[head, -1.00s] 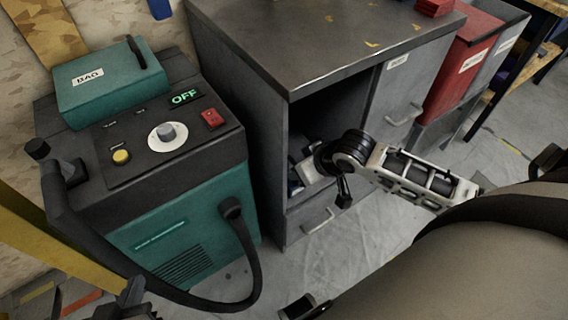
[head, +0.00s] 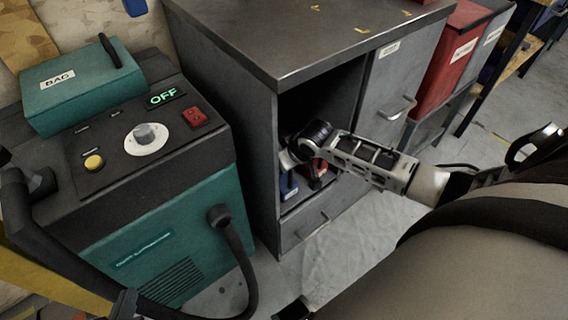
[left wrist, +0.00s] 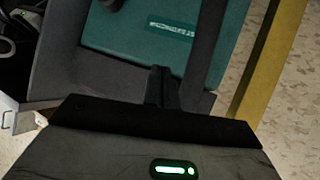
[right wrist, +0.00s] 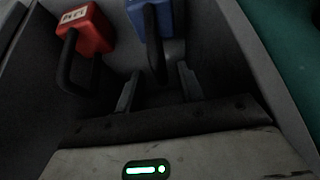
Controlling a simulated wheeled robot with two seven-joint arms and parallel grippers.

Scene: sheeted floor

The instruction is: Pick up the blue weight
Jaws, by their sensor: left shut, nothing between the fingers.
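The blue weight (right wrist: 152,18) stands in the open compartment of the grey cabinet, its black loop handle toward my right gripper. A small blue part of it also shows in the head view (head: 289,186).
A red weight (right wrist: 90,30) with a black handle stands left of the blue one. Compartment walls are close on both sides. The teal machine (head: 165,245) with its hose stands left of the cabinet (head: 225,120). A red bin (head: 447,75) stands to the right.

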